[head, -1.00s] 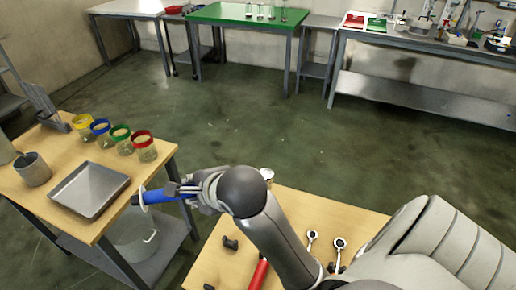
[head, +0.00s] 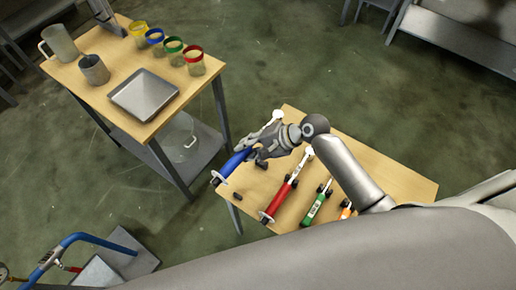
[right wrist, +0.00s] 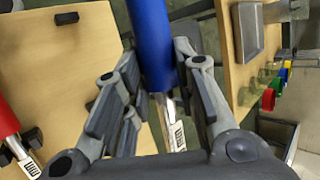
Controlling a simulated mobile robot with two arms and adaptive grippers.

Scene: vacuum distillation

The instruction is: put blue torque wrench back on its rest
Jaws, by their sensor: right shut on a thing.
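The blue torque wrench (head: 236,162) is held by its blue handle in my right gripper (head: 262,146), above the left edge of the wooden tool table (head: 400,182). Its handle end points to the lower left in the head view. In the right wrist view its blue handle (right wrist: 150,40) runs between the fingers, and its metal shaft with a scale lies below. Two dark rest blocks, one nearer the table's middle (head: 262,163) and one near its left edge (head: 237,196), stand bare below the wrench. My left gripper is not in view.
A red wrench (head: 278,200), a green wrench (head: 314,208) and an orange wrench (head: 346,210) lie on the tool table to the right. A second table at the upper left holds a metal tray (head: 144,93) and several jars. A floor gap separates the tables.

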